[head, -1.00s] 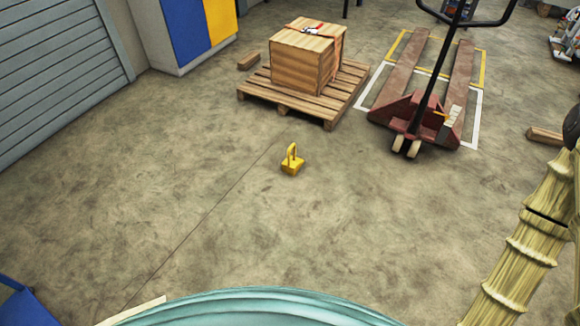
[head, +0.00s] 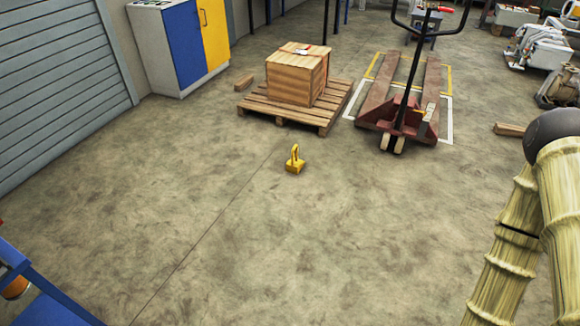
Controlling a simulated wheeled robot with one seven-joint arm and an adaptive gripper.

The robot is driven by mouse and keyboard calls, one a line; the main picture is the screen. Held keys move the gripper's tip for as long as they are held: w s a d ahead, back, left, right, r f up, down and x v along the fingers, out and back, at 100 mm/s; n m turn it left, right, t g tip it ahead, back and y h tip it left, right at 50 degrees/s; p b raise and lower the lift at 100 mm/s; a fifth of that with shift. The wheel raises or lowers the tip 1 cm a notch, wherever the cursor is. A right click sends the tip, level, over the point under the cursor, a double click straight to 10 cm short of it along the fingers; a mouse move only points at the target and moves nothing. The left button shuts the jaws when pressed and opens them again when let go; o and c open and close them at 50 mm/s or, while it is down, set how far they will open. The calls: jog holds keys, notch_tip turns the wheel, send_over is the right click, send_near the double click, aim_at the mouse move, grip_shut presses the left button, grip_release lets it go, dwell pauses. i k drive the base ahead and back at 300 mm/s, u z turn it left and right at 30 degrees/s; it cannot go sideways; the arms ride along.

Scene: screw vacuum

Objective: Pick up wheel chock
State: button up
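The yellow wheel chock (head: 294,164) sits on the concrete floor near the middle of the head view. It is a small block with an upright loop handle on top. It stands in front of the wooden pallet, with bare floor all around it. My arm shows at the right edge as pale jointed links with a dark joint. My gripper is outside the view, so its state is hidden.
A wooden pallet (head: 262,112) with a wooden crate (head: 296,80) stands behind the chock. A red pallet jack (head: 402,112) is to its right. A blue and yellow cabinet (head: 180,50) stands back left. A blue frame (head: 40,290) is at lower left. Open floor lies in front.

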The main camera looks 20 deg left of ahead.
aim_at(295, 166)
jog(key=u, duration=0.7)
jog(key=i, duration=0.55)
jog(key=u, duration=1.2)
jog(key=i, duration=2.05)
jog(key=z, duration=1.65)
jog(key=i, duration=0.8)
jog(key=u, duration=0.8)
